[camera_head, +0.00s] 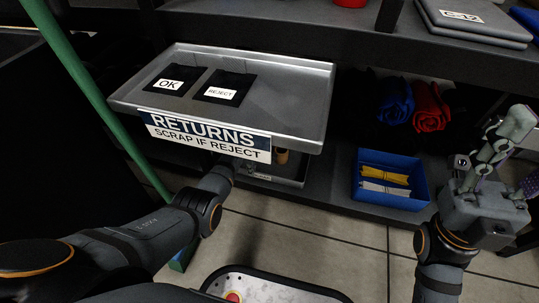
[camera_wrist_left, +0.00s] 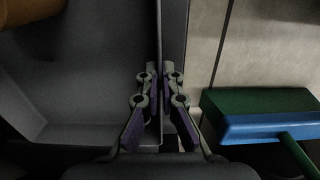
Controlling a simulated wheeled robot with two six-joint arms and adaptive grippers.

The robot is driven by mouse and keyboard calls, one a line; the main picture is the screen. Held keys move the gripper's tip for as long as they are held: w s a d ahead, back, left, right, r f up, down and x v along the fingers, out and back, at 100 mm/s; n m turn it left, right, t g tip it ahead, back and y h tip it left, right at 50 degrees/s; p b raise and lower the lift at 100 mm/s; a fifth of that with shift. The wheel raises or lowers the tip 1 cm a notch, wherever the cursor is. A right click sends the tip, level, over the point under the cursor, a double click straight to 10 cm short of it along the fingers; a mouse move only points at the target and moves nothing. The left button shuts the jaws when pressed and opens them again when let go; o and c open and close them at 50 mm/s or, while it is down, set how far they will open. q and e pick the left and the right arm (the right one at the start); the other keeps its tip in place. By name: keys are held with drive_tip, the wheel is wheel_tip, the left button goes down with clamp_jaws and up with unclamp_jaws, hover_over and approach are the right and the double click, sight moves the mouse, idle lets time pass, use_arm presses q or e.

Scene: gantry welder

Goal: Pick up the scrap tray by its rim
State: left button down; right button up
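The scrap tray (camera_head: 290,181) is a dark grey tray on the low level under the returns tray, mostly hidden by it in the head view. In the left wrist view its wall and floor (camera_wrist_left: 85,85) fill the left side. My left gripper (camera_wrist_left: 160,76) has one finger on each side of the tray's thin upright rim, with the tips close together on it. In the head view the left gripper is hidden beneath the returns tray; only its arm shows. My right gripper (camera_head: 526,152) is raised at the far right, its fingers apart and empty.
The returns tray (camera_head: 300,92) holds OK and REJECT cards above my left arm. A brown cylinder (camera_head: 282,157) shows at the scrap tray. A blue bin (camera_head: 375,201) stands right. A green-and-blue broom head (camera_wrist_left: 262,115) lies close right of the left gripper.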

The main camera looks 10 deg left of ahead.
use_arm(q)
drive_tip(key=shift+w+r, duration=0.1)
drive_tip(key=shift+r, duration=0.05)
drive_tip(key=shift+r+p, duration=1.95)
drive_tip(key=shift+p, duration=0.45)
drive_tip(key=shift+f, duration=0.1)
